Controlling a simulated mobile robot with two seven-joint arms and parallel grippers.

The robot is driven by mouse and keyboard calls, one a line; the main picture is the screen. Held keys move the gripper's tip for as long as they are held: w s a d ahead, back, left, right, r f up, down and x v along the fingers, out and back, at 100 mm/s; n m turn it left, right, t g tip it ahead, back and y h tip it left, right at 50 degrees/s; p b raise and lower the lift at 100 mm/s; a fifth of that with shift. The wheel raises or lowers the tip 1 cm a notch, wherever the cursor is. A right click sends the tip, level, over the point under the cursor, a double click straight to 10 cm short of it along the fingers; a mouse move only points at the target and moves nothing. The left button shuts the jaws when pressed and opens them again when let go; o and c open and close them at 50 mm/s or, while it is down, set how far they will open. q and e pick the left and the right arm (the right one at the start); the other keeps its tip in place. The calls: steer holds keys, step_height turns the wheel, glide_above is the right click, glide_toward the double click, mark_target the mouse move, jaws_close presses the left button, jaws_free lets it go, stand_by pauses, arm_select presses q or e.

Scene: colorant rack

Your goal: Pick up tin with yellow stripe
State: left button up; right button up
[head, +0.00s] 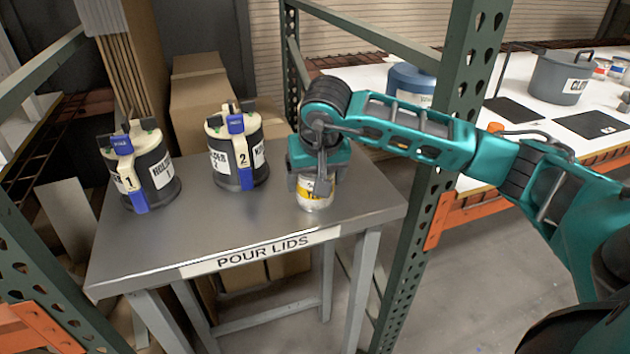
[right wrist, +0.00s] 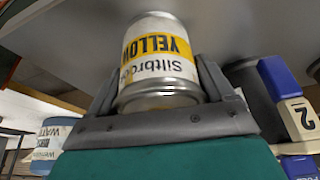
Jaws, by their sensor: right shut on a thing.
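The tin with the yellow stripe (head: 315,194) is at the right side of the grey table (head: 240,228) marked POUR LIDS. It is a small silver can with a white and yellow label. My right gripper (head: 318,183) is above it, pointing down, and shut on it. In the right wrist view the tin (right wrist: 158,65) sits between the two fingers of my right gripper (right wrist: 155,90), its label reading YELLOW. The tin's base appears at or very near the table top; I cannot tell if it touches. My left gripper is not in view.
Holder 1 (head: 152,172) and holder 2 (head: 243,158) stand on the table left of the tin. A green rack post (head: 447,120) rises to the right.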

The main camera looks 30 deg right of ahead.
steer(key=shift+r, duration=0.25)
steer(key=shift+r, duration=1.4)
step_height(320, 180, up, 17)
steer(key=p, duration=0.1)
steer(key=shift+f, duration=0.2)
steer(key=shift+s, duration=0.1)
